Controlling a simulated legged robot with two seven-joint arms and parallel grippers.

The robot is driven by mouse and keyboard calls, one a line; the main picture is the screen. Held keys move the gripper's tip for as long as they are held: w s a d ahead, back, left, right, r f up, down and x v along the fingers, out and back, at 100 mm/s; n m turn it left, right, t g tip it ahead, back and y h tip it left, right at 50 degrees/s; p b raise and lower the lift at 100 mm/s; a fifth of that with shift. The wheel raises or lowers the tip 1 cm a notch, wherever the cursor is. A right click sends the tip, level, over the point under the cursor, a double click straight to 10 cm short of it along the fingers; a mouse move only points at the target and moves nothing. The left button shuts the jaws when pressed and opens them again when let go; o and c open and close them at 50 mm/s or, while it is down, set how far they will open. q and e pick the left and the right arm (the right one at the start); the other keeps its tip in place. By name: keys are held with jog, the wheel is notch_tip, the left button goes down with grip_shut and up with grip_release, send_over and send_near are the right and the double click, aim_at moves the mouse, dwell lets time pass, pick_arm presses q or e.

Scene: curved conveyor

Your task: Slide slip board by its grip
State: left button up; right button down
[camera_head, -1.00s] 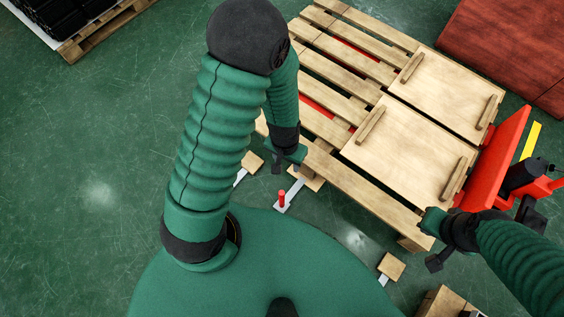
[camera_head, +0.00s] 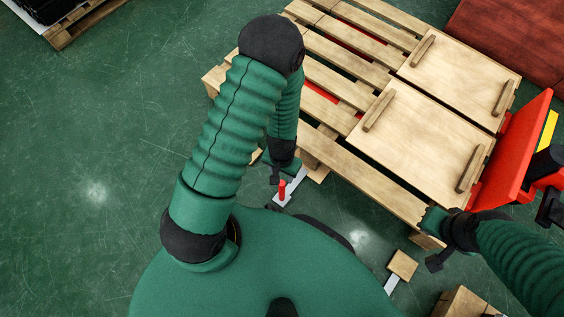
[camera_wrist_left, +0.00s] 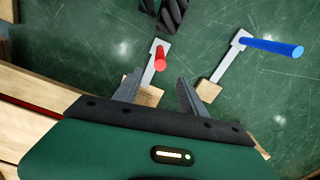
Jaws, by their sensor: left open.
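Two light plywood boards lie on a slatted wooden pallet (camera_head: 345,150): a near board (camera_head: 420,140) and a far board (camera_head: 460,75), each with two wooden bar grips. Beside the pallet, a grey strip with a wooden end block carries an upright red peg (camera_head: 282,189), also in the left wrist view (camera_wrist_left: 160,58). Another strip carries a blue peg (camera_wrist_left: 275,47). My left gripper (camera_head: 280,172) is above the floor near the red peg. Its open fingers (camera_wrist_left: 158,92) are empty, with the peg beyond them. My right gripper (camera_head: 437,242) is near the pallet's front corner; its jaw gap is unclear.
A red panel with black and red fittings (camera_head: 515,150) stands right of the boards. A dark red surface (camera_head: 510,40) is at top right. A wooden block (camera_head: 403,264) on a grey strip lies near the right gripper. The green floor at left is open.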

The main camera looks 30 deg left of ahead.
pick_arm(q)
notch_tip(320, 180, down, 12)
jog(key=b, duration=0.7)
jog(key=shift+f, duration=0.25)
grip_shut()
dwell(0.8)
